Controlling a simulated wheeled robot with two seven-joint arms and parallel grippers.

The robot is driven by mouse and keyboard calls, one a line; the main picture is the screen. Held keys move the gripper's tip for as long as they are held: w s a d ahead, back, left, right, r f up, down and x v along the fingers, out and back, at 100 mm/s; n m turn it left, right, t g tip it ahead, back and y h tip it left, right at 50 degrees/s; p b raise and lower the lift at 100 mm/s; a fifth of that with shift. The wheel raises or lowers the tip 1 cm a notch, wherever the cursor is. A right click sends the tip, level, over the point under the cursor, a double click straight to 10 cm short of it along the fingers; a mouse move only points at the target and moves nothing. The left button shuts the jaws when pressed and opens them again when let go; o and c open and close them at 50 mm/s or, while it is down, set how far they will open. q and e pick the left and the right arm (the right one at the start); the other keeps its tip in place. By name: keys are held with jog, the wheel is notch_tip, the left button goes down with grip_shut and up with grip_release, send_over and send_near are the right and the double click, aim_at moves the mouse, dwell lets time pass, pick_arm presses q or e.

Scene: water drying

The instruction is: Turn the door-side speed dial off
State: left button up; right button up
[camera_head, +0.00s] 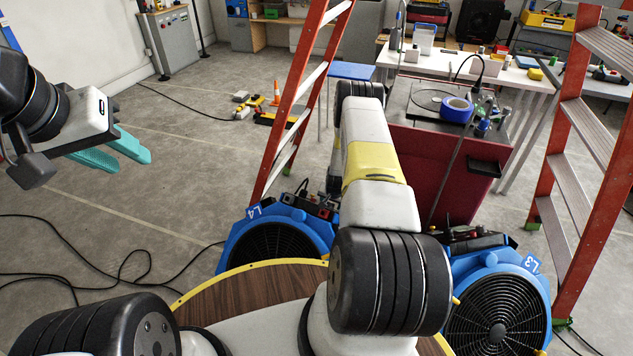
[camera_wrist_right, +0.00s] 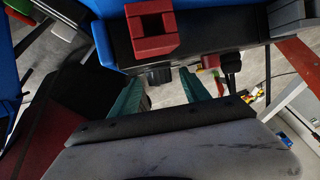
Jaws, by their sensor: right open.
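Two blue fans stand beyond the round wooden surface: one labelled L4 (camera_head: 275,243) and one labelled L3 (camera_head: 497,312). I cannot tell which is door-side. In the right wrist view, a blue housing (camera_wrist_right: 245,12) with a black panel (camera_wrist_right: 205,38) and a raised red block (camera_wrist_right: 152,30) is close ahead. A small black part (camera_wrist_right: 160,75) shows near the fingertips; I cannot tell whether it is a dial. My right gripper (camera_wrist_right: 163,88) is open, with nothing visibly held. My left gripper (camera_head: 132,158) is open and empty, away from the fans.
A red ladder (camera_head: 305,85) stands behind L4, and another (camera_head: 590,130) is at the right. A red cabinet (camera_head: 430,160) stands behind the fans. Black cables (camera_head: 110,272) lie on the left floor, which is otherwise mostly clear.

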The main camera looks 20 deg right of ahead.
grip_shut()
jog(key=shift+s+d, duration=0.1)
jog(key=shift+s+d+n+t+y, duration=0.1)
jog(key=shift+d+n+t+y, duration=0.1)
jog(key=shift+n+t+y, duration=0.45)
jog(key=y, duration=0.1)
jog(key=n+t+y, duration=0.1)
jog(key=y, duration=0.1)
jog(key=shift+s+d+f, duration=0.1)
jog(key=shift+d+f, duration=0.1)
jog(key=n+y, duration=0.1)
jog(key=n+t+y, duration=0.1)
jog(key=y, duration=0.1)
jog(key=n+y, duration=0.2)
jog(key=shift+d+f, duration=0.2)
jog(key=shift+f, duration=0.1)
jog(key=shift+t+y, duration=0.25)
jog(key=shift+y, duration=0.2)
jog(key=shift+f+n+y, duration=0.1)
jog(key=shift+n+y, duration=0.4)
jog(key=shift+n, duration=0.05)
